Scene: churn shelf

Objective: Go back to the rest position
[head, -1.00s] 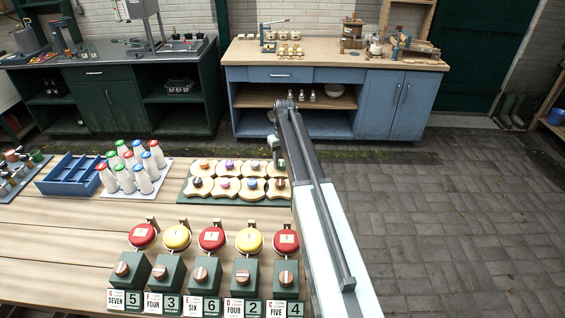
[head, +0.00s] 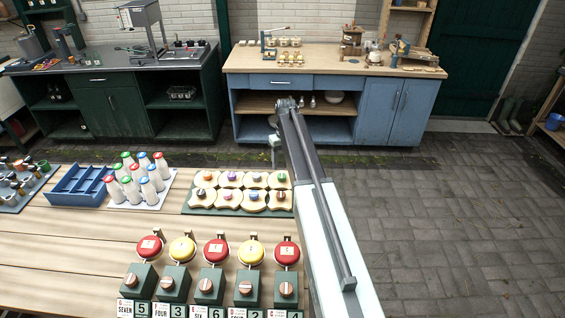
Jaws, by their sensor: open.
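My arm rises from the bottom of the head view, right of the slatted table (head: 60,250), and bends over at its top. My gripper (head: 274,156) hangs small beyond the bend, past the table's far right corner, beside the board of wooden pieces. It is open and appears empty. Its fingertips are too small to make out clearly.
On the table are red and yellow bells (head: 216,250) on green stands, a board (head: 190,209) of wooden pieces, white bottles (head: 148,188) with coloured caps and a blue divided tray (head: 60,200). A blue cabinet (head: 390,110) stands behind. Paving (head: 460,230) at right is clear.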

